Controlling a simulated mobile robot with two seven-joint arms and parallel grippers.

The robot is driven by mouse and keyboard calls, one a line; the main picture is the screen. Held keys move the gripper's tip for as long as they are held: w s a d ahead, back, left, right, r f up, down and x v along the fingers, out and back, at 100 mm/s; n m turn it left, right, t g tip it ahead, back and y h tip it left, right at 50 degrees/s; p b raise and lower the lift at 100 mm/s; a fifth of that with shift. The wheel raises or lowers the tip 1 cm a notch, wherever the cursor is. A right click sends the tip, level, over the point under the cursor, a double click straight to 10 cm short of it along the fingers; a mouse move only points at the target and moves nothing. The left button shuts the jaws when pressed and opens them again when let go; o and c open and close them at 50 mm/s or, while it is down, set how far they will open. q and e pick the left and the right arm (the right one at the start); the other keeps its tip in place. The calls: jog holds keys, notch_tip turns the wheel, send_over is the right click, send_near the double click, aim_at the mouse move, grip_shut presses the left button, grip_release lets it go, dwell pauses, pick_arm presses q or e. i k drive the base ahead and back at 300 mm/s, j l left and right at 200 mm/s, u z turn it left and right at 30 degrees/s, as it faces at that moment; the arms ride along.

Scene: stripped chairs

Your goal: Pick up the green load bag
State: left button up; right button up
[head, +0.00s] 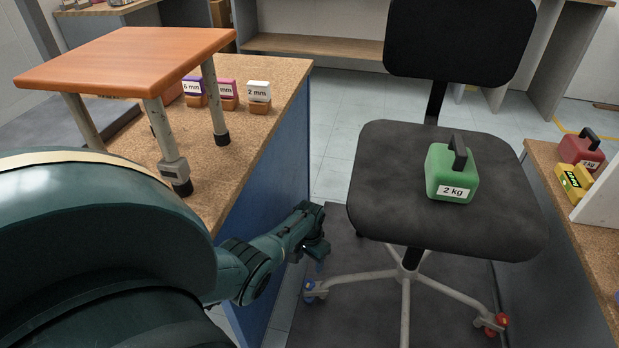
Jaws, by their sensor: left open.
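The green load bag (439,172) sits upright on the dark seat of the office chair (385,195), right of the seat's middle. It is a green block with a black handle on top and a white "2 kg" label on its front. My left gripper (318,252) is low, left of the chair seat and apart from the bag, near the cork-topped bench's blue side. It is open and nothing shows in it; its fingers are small and partly hard to make out. My right gripper is not in view.
A small wooden stool (125,60) stands on the cork-topped bench (262,150) at left, with several labelled blocks beside it. At right, a red load bag (580,150) and a yellow item (575,181) rest on another bench. The chair's backrest (455,35) rises behind the seat.

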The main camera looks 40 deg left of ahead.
aim_at(451, 175)
jog(key=k+l, duration=0.75)
jog(key=l, duration=0.2)
